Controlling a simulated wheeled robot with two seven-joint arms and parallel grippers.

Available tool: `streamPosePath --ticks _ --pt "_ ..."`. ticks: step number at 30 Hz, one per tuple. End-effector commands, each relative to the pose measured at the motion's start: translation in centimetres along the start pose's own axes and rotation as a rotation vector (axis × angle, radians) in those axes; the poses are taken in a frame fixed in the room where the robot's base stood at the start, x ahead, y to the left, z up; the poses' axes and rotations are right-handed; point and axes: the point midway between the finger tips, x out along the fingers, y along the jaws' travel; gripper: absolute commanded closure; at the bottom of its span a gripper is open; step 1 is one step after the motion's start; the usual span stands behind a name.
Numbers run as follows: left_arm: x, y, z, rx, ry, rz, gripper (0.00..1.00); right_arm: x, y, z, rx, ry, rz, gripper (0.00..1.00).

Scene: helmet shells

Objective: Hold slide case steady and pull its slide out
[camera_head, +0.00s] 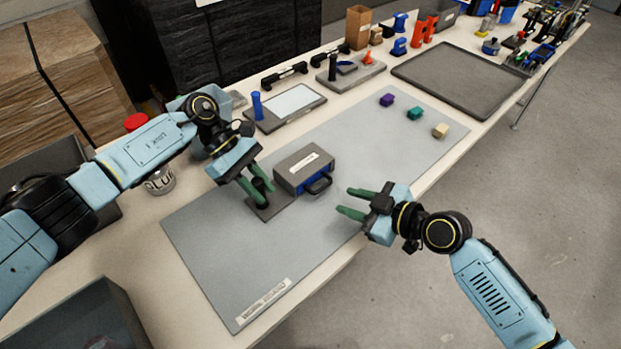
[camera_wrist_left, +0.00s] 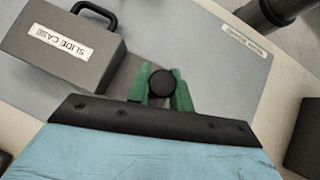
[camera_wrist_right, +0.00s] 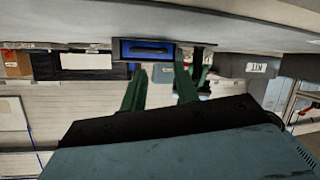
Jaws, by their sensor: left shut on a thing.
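The grey slide case (camera_head: 297,166) stands on the grey mat, with its label on top. Its blue slide front (camera_head: 309,187) with a black handle (camera_head: 320,184) faces my right gripper. A dark base plate (camera_head: 279,211) with an upright black post (camera_head: 262,184) extends beside the case. My left gripper (camera_head: 258,191) is shut on this post; the left wrist view shows the round post top (camera_wrist_left: 162,84) between the green fingers. My right gripper (camera_head: 353,202) is open and empty, a short gap from the handle. The right wrist view shows the blue front (camera_wrist_right: 148,49) beyond its parted fingers.
Purple (camera_head: 387,99), teal (camera_head: 415,112) and cream (camera_head: 440,130) blocks sit on the mat (camera_head: 215,255) farther back. A large grey tray (camera_head: 462,78) lies behind them. A can (camera_head: 160,182) stands left of the mat. The mat's front part is clear.

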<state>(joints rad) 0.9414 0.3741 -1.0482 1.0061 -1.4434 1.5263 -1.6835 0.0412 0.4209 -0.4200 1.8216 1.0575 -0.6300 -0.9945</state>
Motion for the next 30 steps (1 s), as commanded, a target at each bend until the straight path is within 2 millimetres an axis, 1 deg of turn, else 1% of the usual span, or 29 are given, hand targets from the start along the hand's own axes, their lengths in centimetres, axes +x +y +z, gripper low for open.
streamPosePath --ticks 1,6,9,12,16,21,24,27,30 --pt "0.0 0.0 0.0 0.001 0.0 0.001 1.0 0.9 0.0 -1.1 -0.05 -0.009 -0.042 0.69" --pt "0.0 0.0 0.0 0.001 0.0 0.001 1.0 3.8 -0.8 -4.0 -0.278 -0.095 -0.238 0.69" --pt "0.0 0.0 0.0 0.001 0.0 0.001 1.0 4.7 -1.0 -5.4 -0.426 -0.164 -0.354 0.69" --pt "0.0 0.0 0.0 0.001 0.0 0.001 1.0 5.2 -0.7 -6.8 -0.578 -0.246 -0.462 0.69" --pt "0.0 0.0 0.0 0.001 0.0 0.001 1.0 4.9 0.3 -8.4 -0.768 -0.372 -0.588 0.69" --pt "0.0 0.0 0.0 0.001 0.0 0.001 1.0 3.7 2.3 -10.2 -0.959 -0.543 -0.713 0.69" --pt "0.0 0.0 0.0 0.001 -0.001 0.001 1.0 2.8 3.4 -11.0 -1.028 -0.622 -0.759 0.69" --pt "0.0 0.0 0.1 0.001 -0.001 0.001 1.0 2.3 4.0 -11.6 -1.067 -0.674 -0.788 0.69" --pt "0.0 0.0 0.1 0.001 -0.001 0.001 1.0 2.1 4.2 -11.6 -1.084 -0.699 -0.803 0.69"
